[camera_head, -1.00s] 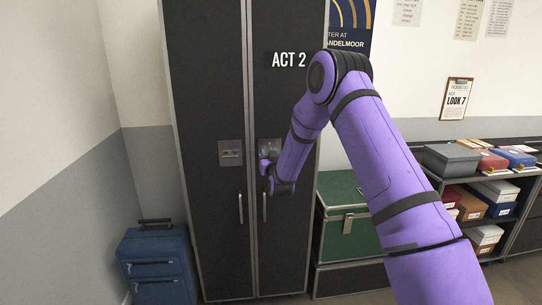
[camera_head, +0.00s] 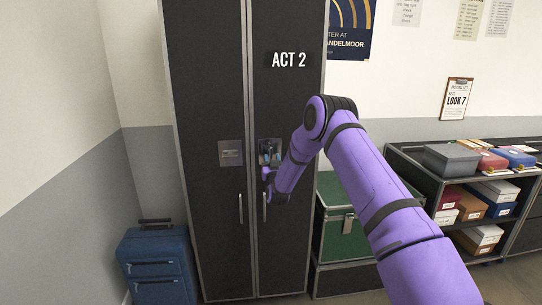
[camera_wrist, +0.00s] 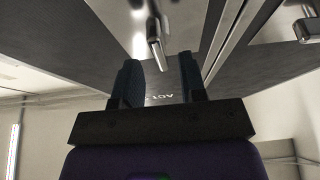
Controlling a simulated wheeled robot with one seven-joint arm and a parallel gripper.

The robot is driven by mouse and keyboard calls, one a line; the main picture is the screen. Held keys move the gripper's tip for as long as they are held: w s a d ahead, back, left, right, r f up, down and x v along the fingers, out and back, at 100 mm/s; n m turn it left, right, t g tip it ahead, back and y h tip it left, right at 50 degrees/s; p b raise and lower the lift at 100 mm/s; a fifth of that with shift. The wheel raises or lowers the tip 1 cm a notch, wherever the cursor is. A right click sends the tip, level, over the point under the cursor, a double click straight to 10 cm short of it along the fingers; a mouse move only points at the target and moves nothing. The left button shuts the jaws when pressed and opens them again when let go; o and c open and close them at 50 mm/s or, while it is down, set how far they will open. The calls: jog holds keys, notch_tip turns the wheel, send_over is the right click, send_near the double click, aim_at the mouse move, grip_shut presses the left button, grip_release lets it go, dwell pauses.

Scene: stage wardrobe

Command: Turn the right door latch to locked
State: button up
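The right door (camera_head: 290,105) of the dark wardrobe carries the words ACT 2. Its latch plate (camera_head: 270,146) is at mid height, partly covered by my gripper (camera_head: 267,175). In the wrist view, the latch (camera_wrist: 157,28) shows as a pale metal plate with a narrow lever pointing toward my gripper (camera_wrist: 160,65). My fingers are spread apart with a gap between them. The lever's end appears at or just beyond the fingertips, in line with the gap; I cannot tell whether they touch. Which way the latch is set is unclear.
The left door has its own latch plate (camera_head: 230,153), which also shows in the wrist view (camera_wrist: 290,25). Vertical door handles (camera_head: 240,208) hang below. A green trunk (camera_head: 343,225) and a shelf unit (camera_head: 430,170) stand to the right, a blue case (camera_head: 157,262) to the left.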

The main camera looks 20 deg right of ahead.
aim_at(271, 155)
jog(key=shift+x, duration=1.5)
jog(key=c, duration=0.6)
jog(key=shift+c, duration=0.2)
